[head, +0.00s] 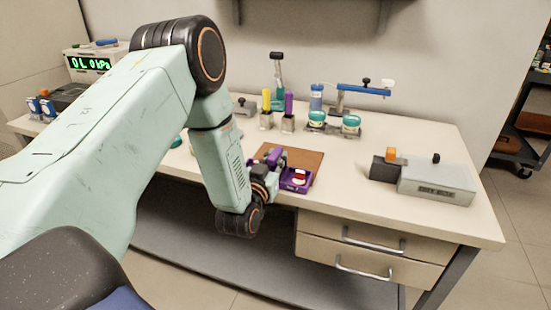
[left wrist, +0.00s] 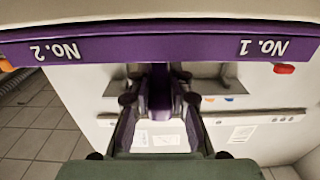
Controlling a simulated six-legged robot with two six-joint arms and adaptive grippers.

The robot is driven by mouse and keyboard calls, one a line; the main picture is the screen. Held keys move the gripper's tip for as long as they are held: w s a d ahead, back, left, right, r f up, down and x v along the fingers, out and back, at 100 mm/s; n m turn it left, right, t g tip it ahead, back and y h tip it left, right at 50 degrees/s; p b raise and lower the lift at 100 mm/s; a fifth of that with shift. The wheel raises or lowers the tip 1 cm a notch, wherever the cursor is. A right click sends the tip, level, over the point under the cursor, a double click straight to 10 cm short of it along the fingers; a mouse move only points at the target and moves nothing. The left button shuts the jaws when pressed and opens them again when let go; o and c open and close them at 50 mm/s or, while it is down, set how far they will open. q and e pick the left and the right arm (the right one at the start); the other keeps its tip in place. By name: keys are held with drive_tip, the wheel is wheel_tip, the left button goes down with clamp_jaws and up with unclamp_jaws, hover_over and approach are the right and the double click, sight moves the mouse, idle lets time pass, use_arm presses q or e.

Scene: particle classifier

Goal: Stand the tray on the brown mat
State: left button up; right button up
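The purple tray (head: 297,187) is at the front edge of the table, overlapping the near part of the brown mat (head: 303,160) in the head view. It holds a small red thing and a white thing. My left gripper (head: 273,170) is at the tray's left side. In the left wrist view the tray's front rim (left wrist: 160,49) spans the top, with upside-down labels "No. 1" and "No. 2". There the left gripper's fingers (left wrist: 158,100) close on a purple part below the rim. I cannot tell whether the tray touches the mat. My right gripper is not in view.
Behind the mat stand a yellow-topped holder (head: 266,108), a purple-topped holder (head: 289,112) and teal-rimmed dishes (head: 351,125). A grey box device (head: 436,181) is at the right. The table between it and the mat is clear. Drawers (head: 372,247) are below.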

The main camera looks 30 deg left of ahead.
use_arm(q)
drive_tip(key=o, duration=0.5)
drive_tip(key=shift+w, duration=0.1)
drive_tip(key=v, duration=0.4)
drive_tip(key=p+v, duration=0.1)
drive_tip(key=v, duration=0.3)
drive_tip(key=shift+a+f, duration=0.15)
drive_tip(key=shift+f, duration=0.05)
